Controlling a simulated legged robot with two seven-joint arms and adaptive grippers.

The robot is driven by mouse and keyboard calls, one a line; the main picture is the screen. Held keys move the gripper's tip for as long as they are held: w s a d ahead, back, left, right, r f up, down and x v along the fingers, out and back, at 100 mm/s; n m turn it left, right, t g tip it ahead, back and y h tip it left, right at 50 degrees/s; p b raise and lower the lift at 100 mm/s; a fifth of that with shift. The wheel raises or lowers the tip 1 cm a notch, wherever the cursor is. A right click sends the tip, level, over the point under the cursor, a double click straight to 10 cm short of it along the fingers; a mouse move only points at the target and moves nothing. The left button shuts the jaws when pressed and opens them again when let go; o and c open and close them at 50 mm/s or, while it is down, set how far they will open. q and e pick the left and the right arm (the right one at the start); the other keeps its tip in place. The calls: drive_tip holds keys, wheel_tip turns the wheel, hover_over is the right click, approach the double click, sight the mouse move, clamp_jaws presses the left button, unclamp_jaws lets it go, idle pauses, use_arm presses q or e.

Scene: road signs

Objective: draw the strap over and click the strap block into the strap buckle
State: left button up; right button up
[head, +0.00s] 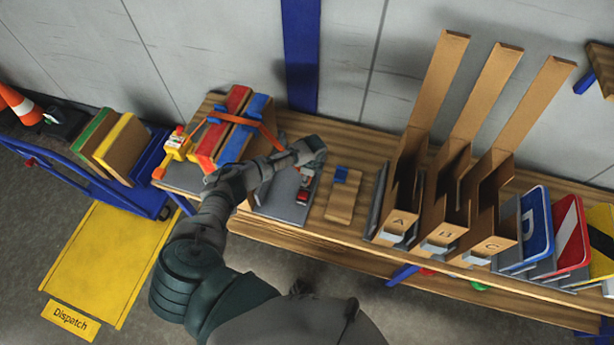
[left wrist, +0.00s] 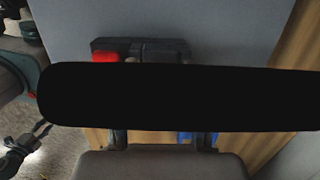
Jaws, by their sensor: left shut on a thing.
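An orange strap (head: 269,135) runs over a stack of brown boards with red and blue bands (head: 208,141) to my left gripper (head: 312,152). My left gripper is shut, at the right of the stack above the grey mat; the strap block in it is hidden in the head view. A broad black shape (left wrist: 180,97) crosses the left wrist view, close to the camera; I cannot tell whether it is the block. The strap buckle (head: 303,196), dark with red, lies on the mat below my gripper, apart from it; it also shows in the left wrist view (left wrist: 150,47). My right gripper (head: 350,312) is at the bottom; its opening is unclear.
A yellow device (head: 178,146) stands left of the stack. A wooden block with a blue piece (head: 341,190) lies right of the mat. Brown bins A, B and C (head: 400,222) and several road signs (head: 536,228) stand further right. A blue cart (head: 90,180) is at the left.

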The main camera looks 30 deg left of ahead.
use_arm(q)
drive_tip(key=o, duration=1)
drive_tip(key=shift+r, duration=0.1)
drive_tip(key=r, duration=0.4)
drive_tip(key=d+r, duration=0.1)
drive_tip(key=r, duration=0.6)
drive_tip(key=shift+w+d+r, duration=0.15)
drive_tip(key=shift+w+r, duration=0.05)
drive_tip(key=shift+r, duration=0.1)
